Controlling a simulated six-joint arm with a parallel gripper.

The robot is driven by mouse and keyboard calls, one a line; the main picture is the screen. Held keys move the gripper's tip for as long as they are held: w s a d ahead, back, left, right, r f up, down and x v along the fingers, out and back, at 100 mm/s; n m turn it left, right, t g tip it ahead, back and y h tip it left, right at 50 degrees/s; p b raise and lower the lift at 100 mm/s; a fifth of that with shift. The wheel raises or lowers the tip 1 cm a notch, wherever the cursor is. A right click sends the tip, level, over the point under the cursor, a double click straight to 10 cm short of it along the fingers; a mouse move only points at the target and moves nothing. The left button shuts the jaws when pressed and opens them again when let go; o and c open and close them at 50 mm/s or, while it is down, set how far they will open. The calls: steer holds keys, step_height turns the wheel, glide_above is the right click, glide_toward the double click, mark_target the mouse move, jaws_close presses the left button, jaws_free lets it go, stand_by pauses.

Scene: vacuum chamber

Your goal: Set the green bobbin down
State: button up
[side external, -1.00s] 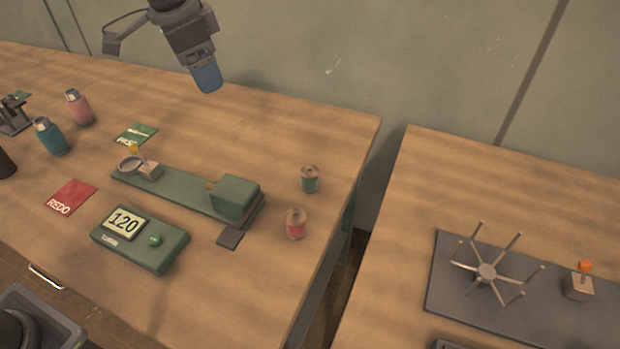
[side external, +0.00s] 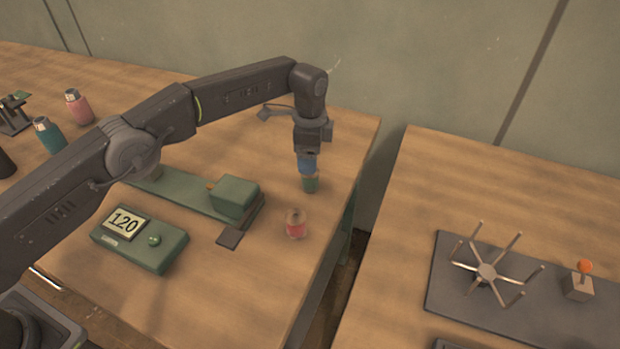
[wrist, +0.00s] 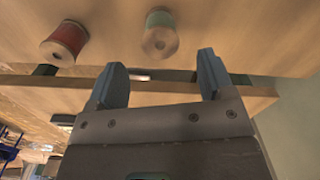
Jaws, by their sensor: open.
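The green bobbin (side external: 310,185) stands upright on the wooden table near its right edge. My gripper (side external: 308,170) is directly above it, pointing down, with its blue fingertips at or just over the bobbin's top. In the wrist view the green bobbin (wrist: 160,36) lies ahead of my open gripper (wrist: 160,80), between the lines of the two fingers, with nothing held. Whether the fingers touch the bobbin cannot be told.
A red bobbin (side external: 296,224) stands close in front, also in the wrist view (wrist: 64,42). A green device with a block (side external: 234,196) is left of the bobbins. A display box (side external: 140,238) reads 120. A gap separates the second table, which bears a spoked stand (side external: 487,273).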

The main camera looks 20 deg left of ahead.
mark_target(310, 179)
step_height(310, 179, down, 6)
steer(key=shift+f, duration=0.15)
stand_by(0.3)
steer(key=c, duration=1.1)
steer(key=shift+o, duration=0.2)
